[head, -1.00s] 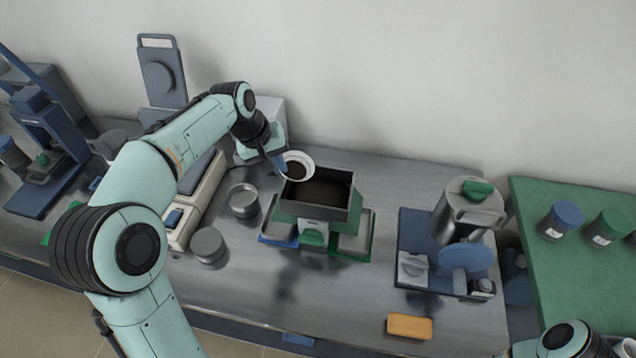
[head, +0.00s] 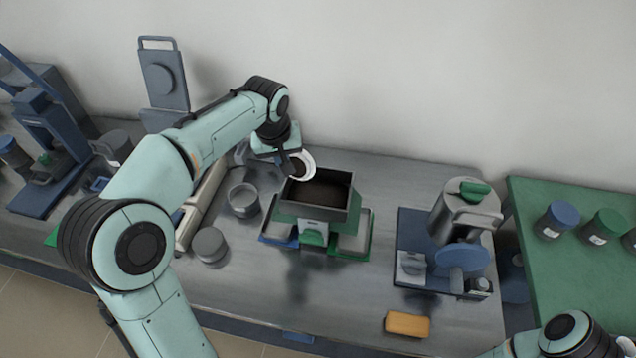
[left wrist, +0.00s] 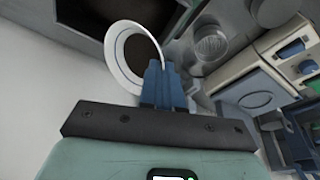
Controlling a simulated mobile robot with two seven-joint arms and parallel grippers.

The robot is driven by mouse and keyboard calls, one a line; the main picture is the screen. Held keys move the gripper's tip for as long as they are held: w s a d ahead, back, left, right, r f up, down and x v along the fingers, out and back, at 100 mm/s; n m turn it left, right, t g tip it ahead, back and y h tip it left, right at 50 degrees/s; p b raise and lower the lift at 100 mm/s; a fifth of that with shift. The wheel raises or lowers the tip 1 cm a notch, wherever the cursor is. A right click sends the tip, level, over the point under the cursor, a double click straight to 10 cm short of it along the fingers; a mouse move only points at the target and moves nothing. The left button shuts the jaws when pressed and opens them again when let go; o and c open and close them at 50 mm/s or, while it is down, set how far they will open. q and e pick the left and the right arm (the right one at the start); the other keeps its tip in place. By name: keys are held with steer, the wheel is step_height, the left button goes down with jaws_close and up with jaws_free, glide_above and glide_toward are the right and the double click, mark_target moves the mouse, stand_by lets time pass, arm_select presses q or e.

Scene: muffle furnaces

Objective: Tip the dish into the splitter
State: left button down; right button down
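A white dish (head: 307,163) with dark material inside is tilted at the back left rim of the splitter. My left gripper (head: 291,165) is shut on the dish's rim. The dish (left wrist: 124,60) and the blue fingers of my left gripper (left wrist: 162,82) show in the left wrist view. The splitter (head: 313,211) is a green and grey box with an open hopper holding dark material, with a tray on each side at its base. My right arm shows at the bottom right, but its gripper is out of frame.
Two round metal tins (head: 243,199) (head: 209,244) stand left of the splitter. A blue-based machine with a metal canister (head: 452,222) stands to the right. A yellow block (head: 407,324) lies near the front edge. The bench front is mostly clear.

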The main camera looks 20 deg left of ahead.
arm_select(q)
steer(key=shift+r, duration=0.1)
steer(key=shift+d+r+y, duration=0.4)
steer(key=shift+d+y, duration=0.05)
steer(key=shift+y, duration=0.45)
steer(key=shift+w+d+r+y, duration=0.1)
steer(key=shift+d+r+y, duration=0.35)
steer(key=shift+y, duration=0.35)
steer(key=shift+w+d+r+m+g+y, duration=0.1)
steer(key=shift+d+r+m+g+y, duration=0.3)
steer(key=shift+y, duration=0.3)
steer(key=shift+f, duration=0.15)
steer(key=shift+d+r+y, duration=0.25)
steer(key=shift+d+y, duration=0.3)
steer(key=shift+y, duration=0.25)
